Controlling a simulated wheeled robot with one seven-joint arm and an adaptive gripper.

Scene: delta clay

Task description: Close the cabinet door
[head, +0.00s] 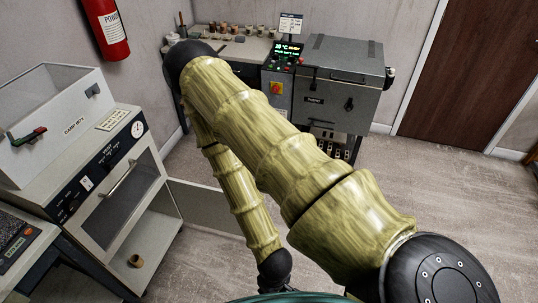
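The cabinet (165,225) stands at the left, its lower compartment open toward the right. A small brown pot (135,261) sits inside on the compartment floor. A flat grey door panel (205,205) stands swung out from the cabinet's far edge, reaching right. Its right part passes behind my bamboo-patterned arm. Above the opening is a dark-windowed front with a bar handle (122,178), which looks shut. My arm rises from the lower right, bends at the top left and comes down to a black joint near the bottom middle. My gripper is not visible.
A clear box labelled damp box (60,118) sits on top of the cabinet. A grey kiln-like machine (340,85) and a bench with small pots (235,45) stand at the back. A brown door (480,70) is at the right. Open floor (440,190) lies right of my arm.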

